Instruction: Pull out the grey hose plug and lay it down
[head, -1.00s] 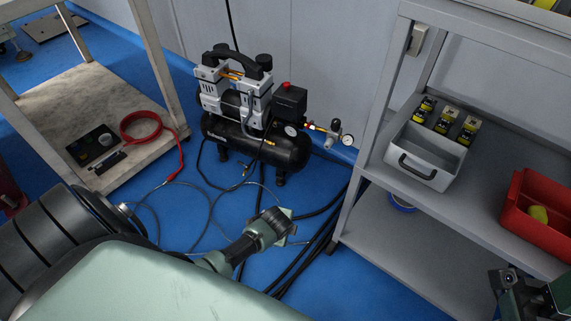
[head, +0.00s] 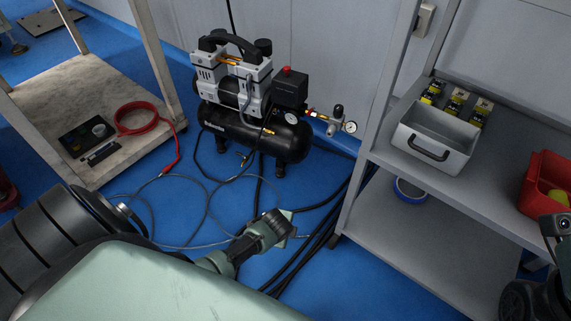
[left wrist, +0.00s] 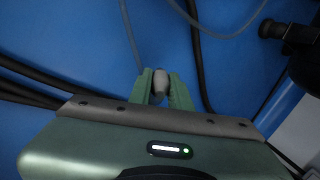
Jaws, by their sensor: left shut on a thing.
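My left gripper (left wrist: 160,88) is shut on a small grey plug (left wrist: 160,80), whose rounded end shows between its two green fingers in the left wrist view. A thin grey hose (left wrist: 130,38) runs up from near the fingertips. In the head view my left gripper (head: 288,223) is over the blue floor, in front of the compressor (head: 250,110) and apart from it; the plug is too small to make out there. Part of my right arm or gripper (head: 548,265) shows at the right edge; its fingers are not clear.
Thin grey hose loops (head: 205,215) and thick black cables (head: 310,245) lie on the floor. A grey shelf unit (head: 385,185) at the right carries a grey bin (head: 460,150) and a red bin (head: 545,170). A low table shelf (head: 50,90) at the left holds a red cable (head: 135,127).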

